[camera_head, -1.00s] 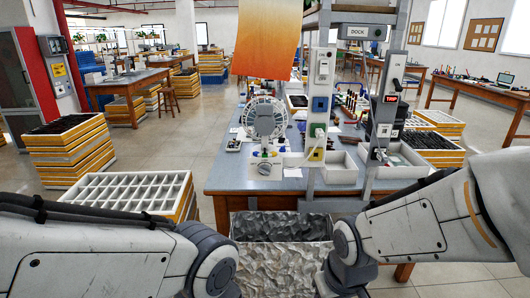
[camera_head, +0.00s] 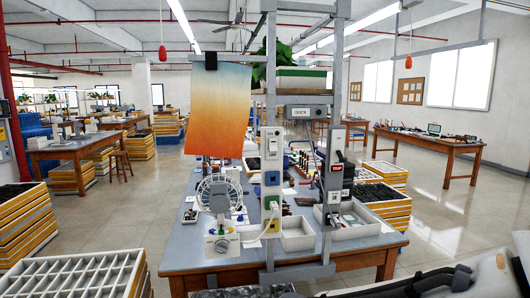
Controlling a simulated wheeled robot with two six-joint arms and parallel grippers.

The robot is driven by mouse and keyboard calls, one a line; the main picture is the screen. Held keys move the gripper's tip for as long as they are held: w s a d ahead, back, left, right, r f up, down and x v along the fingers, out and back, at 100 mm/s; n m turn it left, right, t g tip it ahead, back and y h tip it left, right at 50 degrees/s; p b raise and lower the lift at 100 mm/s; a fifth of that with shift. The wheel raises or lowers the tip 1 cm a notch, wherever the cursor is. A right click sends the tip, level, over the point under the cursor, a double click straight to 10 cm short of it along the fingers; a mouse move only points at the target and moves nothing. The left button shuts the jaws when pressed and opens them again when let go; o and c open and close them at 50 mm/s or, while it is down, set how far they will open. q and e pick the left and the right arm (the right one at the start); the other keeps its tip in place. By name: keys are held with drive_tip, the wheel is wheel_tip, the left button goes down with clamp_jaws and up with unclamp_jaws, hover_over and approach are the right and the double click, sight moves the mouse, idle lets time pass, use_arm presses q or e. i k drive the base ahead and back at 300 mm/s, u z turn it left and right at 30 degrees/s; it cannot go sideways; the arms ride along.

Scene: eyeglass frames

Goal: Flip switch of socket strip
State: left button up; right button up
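Two upright posts stand on the workbench with electrical modules on them. The left post carries a vertical strip of sockets (camera_head: 271,180): white modules on top, a blue one below them, and a yellow-green one at the bottom with a white cable plugged in. The right post carries another vertical strip (camera_head: 334,182) with white modules and a red display (camera_head: 337,168). Part of my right arm shows at the lower right, well below and apart from both strips. Neither gripper is in view.
On the blue-grey workbench (camera_head: 185,258) stand a white fan (camera_head: 219,195) and white trays (camera_head: 298,234). An orange sheet (camera_head: 217,110) hangs left of the posts. Stacked crates (camera_head: 75,280) stand at the lower left.

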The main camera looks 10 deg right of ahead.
sight(273, 141)
drive_tip(key=k, duration=0.6)
drive_tip(key=u, duration=0.2)
drive_tip(key=i, duration=1.55)
drive_tip(key=z, duration=0.25)
